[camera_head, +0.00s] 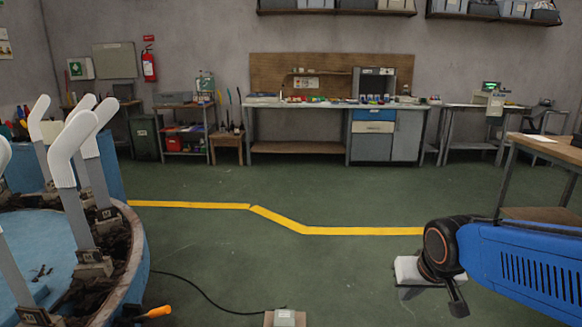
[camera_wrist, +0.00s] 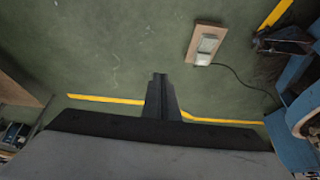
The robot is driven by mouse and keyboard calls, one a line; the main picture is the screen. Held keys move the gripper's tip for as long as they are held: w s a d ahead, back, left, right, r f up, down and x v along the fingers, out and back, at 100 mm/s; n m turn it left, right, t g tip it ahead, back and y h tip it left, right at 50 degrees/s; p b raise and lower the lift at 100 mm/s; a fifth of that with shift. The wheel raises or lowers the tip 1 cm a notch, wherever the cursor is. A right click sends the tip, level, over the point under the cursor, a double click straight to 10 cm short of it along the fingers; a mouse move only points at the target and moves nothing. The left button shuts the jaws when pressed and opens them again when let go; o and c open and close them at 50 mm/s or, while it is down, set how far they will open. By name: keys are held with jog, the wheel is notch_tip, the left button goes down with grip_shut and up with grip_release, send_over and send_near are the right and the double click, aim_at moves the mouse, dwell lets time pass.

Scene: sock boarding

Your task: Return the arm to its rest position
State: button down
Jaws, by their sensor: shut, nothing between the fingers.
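My blue arm (camera_head: 525,262) reaches in from the right edge of the head view, with a dark round joint at its left end. My gripper (camera_wrist: 160,78) shows in the wrist view as two dark fingers lying together, shut and empty. Bare green floor lies beyond the fingertips, and nothing touches them. In the head view I cannot clearly make out the fingers.
A round blue machine (camera_head: 45,247) with several upright white-topped sock forms (camera_head: 70,150) stands at the left. A pedal on a board (camera_head: 284,318) and its cable lie on the floor. A table (camera_head: 545,148) stands at the right. The middle floor is clear.

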jog(key=s+d+r, duration=0.1)
jog(key=s+r, duration=0.1)
jog(key=s, duration=1.1)
jog(key=shift+s+d+n, duration=0.25)
jog(key=shift+d+n, duration=0.15)
jog(key=shift+r, duration=0.1)
dwell(2.7)
